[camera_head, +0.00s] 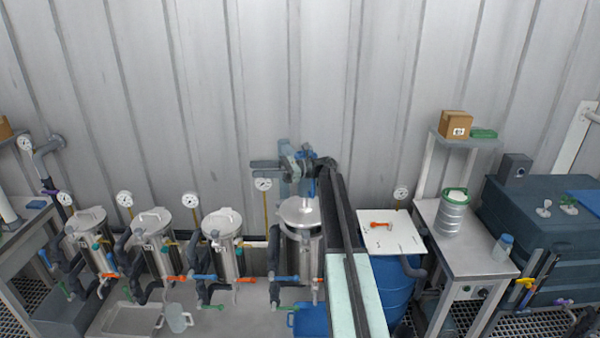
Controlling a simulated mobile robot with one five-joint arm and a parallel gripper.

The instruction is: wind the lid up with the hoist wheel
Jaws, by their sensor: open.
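The hoist (284,178) is a grey-blue post with a bracket against the back wall, behind the fourth steel vessel (302,248) from the left. A grey round part that looks like the hoist wheel (290,165) is at its top. The lid (300,210) is a pale domed disc on top of this vessel; any gap beneath it is too small to tell. My gripper (309,160) is at the far end of my dark arm, at the hoist's top beside the wheel. It is open; its fingers are small and partly hidden, and contact with the wheel cannot be told.
Three similar lidded vessels (155,240) with gauges, pipes and coloured valves stand to the left. A clear jug (178,318) is on the bench in front. To the right are a blue drum (393,285) under a white board (390,232), a steel table (470,255) and a dark tank (540,225).

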